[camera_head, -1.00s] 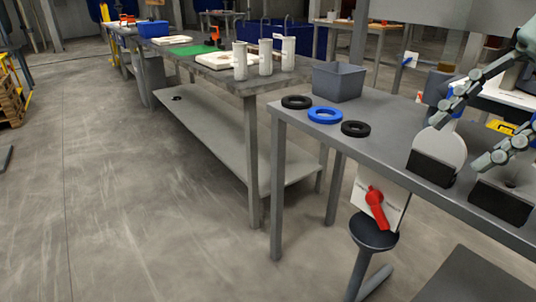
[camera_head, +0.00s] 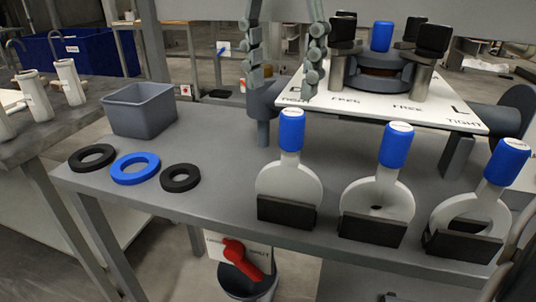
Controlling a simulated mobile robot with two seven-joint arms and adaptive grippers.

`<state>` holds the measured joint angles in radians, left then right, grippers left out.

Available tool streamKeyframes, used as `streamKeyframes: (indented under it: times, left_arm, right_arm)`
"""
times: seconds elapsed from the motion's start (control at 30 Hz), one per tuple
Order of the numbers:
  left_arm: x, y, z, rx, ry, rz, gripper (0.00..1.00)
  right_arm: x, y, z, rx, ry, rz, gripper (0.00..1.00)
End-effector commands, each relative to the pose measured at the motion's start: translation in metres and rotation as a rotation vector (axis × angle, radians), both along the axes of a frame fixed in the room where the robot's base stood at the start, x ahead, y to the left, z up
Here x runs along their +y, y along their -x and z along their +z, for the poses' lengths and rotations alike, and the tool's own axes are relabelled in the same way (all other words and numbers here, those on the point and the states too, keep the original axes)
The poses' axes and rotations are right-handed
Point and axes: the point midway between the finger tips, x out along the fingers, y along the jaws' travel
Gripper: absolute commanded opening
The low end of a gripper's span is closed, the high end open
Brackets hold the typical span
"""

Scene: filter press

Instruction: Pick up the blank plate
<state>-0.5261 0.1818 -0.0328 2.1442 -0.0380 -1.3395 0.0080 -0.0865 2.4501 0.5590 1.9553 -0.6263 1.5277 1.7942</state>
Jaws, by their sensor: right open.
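The blank plate (camera_head: 289,185) is a solid white disc with a blue-capped handle (camera_head: 291,128) pointing up. It stands upright in a black holder on the grey table, leftmost of three similar plates. The middle plate (camera_head: 352,199) has a small hole and the right plate (camera_head: 442,216) a large one. My right gripper (camera_head: 283,88) points down, open and empty, with its two fingers apart. In the picture it hangs just above the blank plate's handle; I cannot tell the exact depth between them. My left gripper is not in view.
A grey bin (camera_head: 142,112), two black rings (camera_head: 92,158) and a blue ring (camera_head: 135,168) are at the table's left. A white board (camera_head: 400,108) with a clamp device stands behind the plates. A red-handled valve (camera_head: 233,250) is below the front edge.

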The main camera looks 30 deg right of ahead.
Motion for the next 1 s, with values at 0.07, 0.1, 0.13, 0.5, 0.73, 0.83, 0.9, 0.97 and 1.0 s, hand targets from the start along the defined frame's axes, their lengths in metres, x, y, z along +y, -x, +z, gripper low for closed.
streamKeyframes:
  times: [0.07,0.1,0.13,0.5,0.73,0.83,0.9,0.97,1.0]
  left_arm:
    - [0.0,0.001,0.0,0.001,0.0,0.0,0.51]
    - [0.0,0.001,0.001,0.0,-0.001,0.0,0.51]
    - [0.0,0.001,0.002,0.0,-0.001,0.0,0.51]
    - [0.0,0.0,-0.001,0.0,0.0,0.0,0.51]
    - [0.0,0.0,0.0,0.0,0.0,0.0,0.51]
    - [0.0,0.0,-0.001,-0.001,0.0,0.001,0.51]
    - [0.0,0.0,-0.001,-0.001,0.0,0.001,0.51]
    - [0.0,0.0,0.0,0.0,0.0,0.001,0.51]
    - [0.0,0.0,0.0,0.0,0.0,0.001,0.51]
  right_arm:
    - [0.0,0.001,-0.008,0.004,-0.001,0.002,0.52]
    - [0.0,0.001,-0.013,0.004,-0.001,0.002,0.52]
    - [0.0,0.001,-0.016,0.004,-0.003,0.002,0.52]
    - [-0.008,0.006,-0.065,0.004,-0.003,0.001,0.52]
    - [-0.008,0.005,-0.076,-0.001,-0.003,-0.001,0.52]
    - [-0.008,0.005,-0.076,-0.001,-0.003,-0.001,0.52]
    - [-0.008,0.005,-0.076,-0.001,-0.003,-0.001,0.47]
    - [-0.008,0.005,-0.076,-0.001,-0.002,-0.001,0.4]
    - [-0.008,0.005,-0.075,-0.001,-0.002,-0.001,0.35]
